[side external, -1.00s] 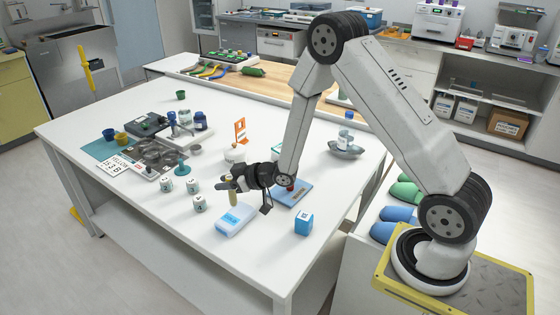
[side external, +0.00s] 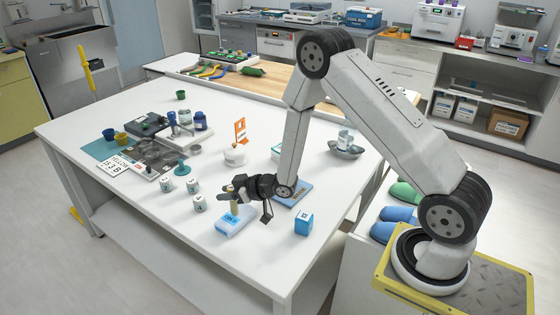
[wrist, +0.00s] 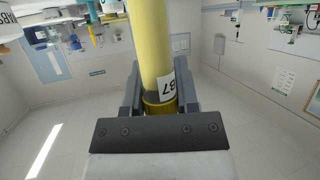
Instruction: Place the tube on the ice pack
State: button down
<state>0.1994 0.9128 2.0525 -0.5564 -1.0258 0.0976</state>
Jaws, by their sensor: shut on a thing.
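The tube (side external: 234,207) is a yellowish cylinder held roughly upright in the side view. In the wrist view the yellow tube (wrist: 152,40) has a white label with dark print and a darker yellow end between the fingers. My gripper (side external: 232,190) is shut on it; the gripper also shows in the wrist view (wrist: 158,88). The ice pack (side external: 232,223) is a light blue and white flat block on the white table. The tube's lower end is over the far part of the ice pack. I cannot tell whether they touch.
A blue box (side external: 304,223) stands right of the ice pack. Several small white labelled jars (side external: 199,204) stand to its left. A blue board (side external: 297,195) lies behind my wrist, and a white tub (side external: 235,156) stands farther back. The table's front edge is clear.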

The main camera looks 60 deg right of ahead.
jog(key=shift+f, duration=0.15)
jog(key=shift+c, duration=1.8)
grip_release()
jog(key=shift+s+d+r, duration=0.1)
jog(key=shift+s+r, duration=0.25)
jog(key=v, duration=1.1)
jog(key=shift+r, duration=0.1)
